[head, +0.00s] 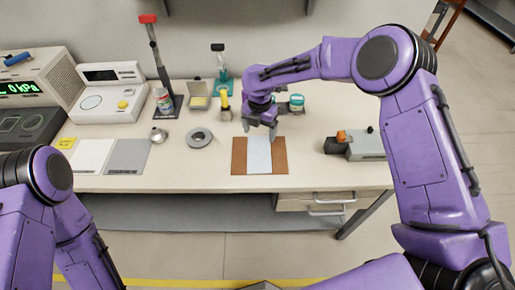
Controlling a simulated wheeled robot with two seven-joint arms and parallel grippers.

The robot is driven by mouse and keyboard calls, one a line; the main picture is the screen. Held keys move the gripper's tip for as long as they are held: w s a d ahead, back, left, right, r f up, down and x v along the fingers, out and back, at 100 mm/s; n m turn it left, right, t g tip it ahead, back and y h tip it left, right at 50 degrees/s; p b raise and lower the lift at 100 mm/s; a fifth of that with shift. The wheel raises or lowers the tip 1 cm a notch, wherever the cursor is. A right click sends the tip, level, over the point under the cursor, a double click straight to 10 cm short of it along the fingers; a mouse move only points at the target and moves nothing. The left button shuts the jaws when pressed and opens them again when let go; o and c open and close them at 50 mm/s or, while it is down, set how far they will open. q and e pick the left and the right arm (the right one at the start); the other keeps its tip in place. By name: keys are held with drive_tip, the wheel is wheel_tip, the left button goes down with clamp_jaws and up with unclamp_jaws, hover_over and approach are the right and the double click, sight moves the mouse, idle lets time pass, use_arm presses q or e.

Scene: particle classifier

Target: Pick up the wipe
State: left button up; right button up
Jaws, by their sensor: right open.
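The wipe (259,157) looks like a pale bluish-white rectangle lying flat on a brown mat (239,160) at the middle of the table. My right gripper (260,135) points down over the far end of the wipe. Its fingers are apart and nothing shows between them. I cannot tell whether the fingertips touch the wipe. My left arm shows at the lower left, but its gripper is not in view.
A grey device with an orange part (366,146) is at the right. The front table strip is clear.

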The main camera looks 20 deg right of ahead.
wheel_tip(320, 180, down, 7)
drive_tip(key=b, duration=0.6)
drive_tip(key=shift+a+f+b, duration=0.15)
drive_tip(key=shift+f+b, duration=0.05)
drive_tip(key=shift+b, duration=0.2)
drive_tip(key=shift+s+f, duration=0.1)
drive_tip(key=shift+f, duration=0.25)
drive_tip(key=shift+s+f, duration=0.1)
drive_tip(key=shift+f, duration=0.5)
clamp_jaws()
wheel_tip(320, 180, up, 12)
drive_tip(key=r+p, duration=0.1)
drive_tip(key=p, duration=1)
wheel_tip(320, 180, up, 8)
drive_tip(key=p, duration=0.4)
hover_over(259, 154)
